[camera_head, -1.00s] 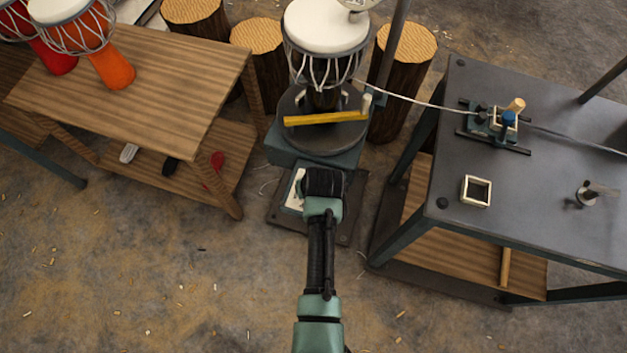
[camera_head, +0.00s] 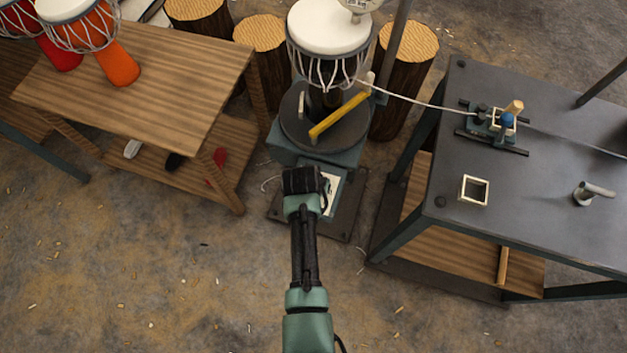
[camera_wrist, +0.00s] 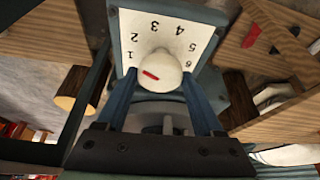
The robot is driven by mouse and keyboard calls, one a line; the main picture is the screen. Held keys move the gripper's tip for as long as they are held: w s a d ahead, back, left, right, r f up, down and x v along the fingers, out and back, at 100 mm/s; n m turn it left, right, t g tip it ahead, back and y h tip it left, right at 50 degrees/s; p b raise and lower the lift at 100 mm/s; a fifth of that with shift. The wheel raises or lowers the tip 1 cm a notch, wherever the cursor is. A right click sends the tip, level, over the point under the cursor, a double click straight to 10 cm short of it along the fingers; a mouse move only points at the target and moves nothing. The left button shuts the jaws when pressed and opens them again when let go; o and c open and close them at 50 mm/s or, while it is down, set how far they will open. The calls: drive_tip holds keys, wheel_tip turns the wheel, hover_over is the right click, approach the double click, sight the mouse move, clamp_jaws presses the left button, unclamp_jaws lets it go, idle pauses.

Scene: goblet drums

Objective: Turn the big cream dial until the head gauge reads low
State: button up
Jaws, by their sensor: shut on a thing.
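The big cream dial (camera_wrist: 165,75) sits in front of a white scale plate (camera_wrist: 172,32) with numbers 1 to 6, in the wrist view. Its red mark lies on the left side, pointing near the 1. My gripper (camera_wrist: 160,88) is shut on the dial, with a blue finger on each side. In the head view my gripper (camera_head: 303,182) is at the front of the drum stand (camera_head: 290,152) and hides the dial; part of the scale plate (camera_head: 331,190) shows to its right. A round gauge (camera_head: 360,5) is at the drum's head, cut by the frame edge; its reading is illegible.
A white-topped drum (camera_head: 328,28) stands over a round turntable (camera_head: 350,135) with a yellow bar (camera_head: 338,115). A wooden table (camera_head: 140,85) with drums is at left. A dark metal table (camera_head: 540,200) is at right. The floor in front is open.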

drive_tip(key=o, duration=1.4)
drive_tip(key=p+v, duration=0.3)
drive_tip(key=v, duration=1)
